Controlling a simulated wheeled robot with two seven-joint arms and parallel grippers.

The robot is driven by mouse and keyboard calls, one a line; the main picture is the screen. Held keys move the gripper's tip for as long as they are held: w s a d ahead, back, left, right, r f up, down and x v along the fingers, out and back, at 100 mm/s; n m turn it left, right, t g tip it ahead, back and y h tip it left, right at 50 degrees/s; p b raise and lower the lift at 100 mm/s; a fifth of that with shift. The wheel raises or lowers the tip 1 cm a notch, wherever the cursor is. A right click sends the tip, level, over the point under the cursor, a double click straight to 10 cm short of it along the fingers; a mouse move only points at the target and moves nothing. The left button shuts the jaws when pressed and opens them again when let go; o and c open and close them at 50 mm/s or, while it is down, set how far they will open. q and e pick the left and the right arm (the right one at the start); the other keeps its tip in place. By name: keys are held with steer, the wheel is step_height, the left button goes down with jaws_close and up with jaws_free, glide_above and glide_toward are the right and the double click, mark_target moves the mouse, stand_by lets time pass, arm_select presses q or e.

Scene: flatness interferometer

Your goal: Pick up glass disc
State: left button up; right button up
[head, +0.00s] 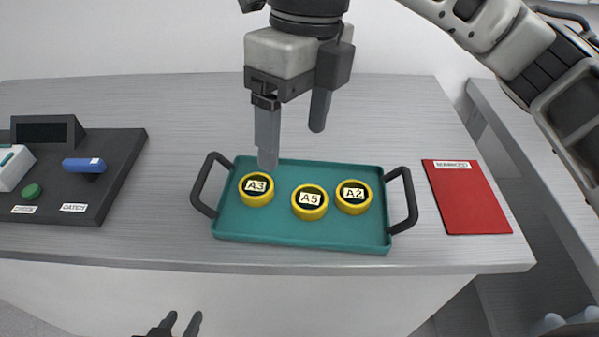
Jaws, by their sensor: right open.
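Three round discs with yellow rims and dark faces lie in a teal tray (290,240). They are labelled A3 (257,201), A5 (309,213) and A2 (353,207). The glass itself is hard to make out. My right gripper (293,143) is open and empty, fingers pointing down, above the tray's back left part. One fingertip shows just behind the A3 disc, apart from it. My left gripper (181,322) shows at the bottom edge, in front of and below the table. Its two dark fingers are apart with nothing between them.
The tray has black handles (203,186) at both ends. A red mat (467,198) with a small label lies to its right. At left is a dark instrument base (121,165) with a blue lever (83,165) and a green button (32,191). The table behind the tray is clear.

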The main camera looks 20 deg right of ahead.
steer(key=w+d+r, duration=0.1)
steer(key=w+d, duration=0.1)
steer(key=t+h, duration=0.1)
glide_above(310, 198)
steer(key=shift+m, duration=0.3)
step_height(310, 198, down, 10)
steer(key=shift+w+a, duration=0.1)
steer(key=shift+f+p, duration=0.7)
steer(key=shift+f, duration=2.05)
steer(key=c, duration=1.1)
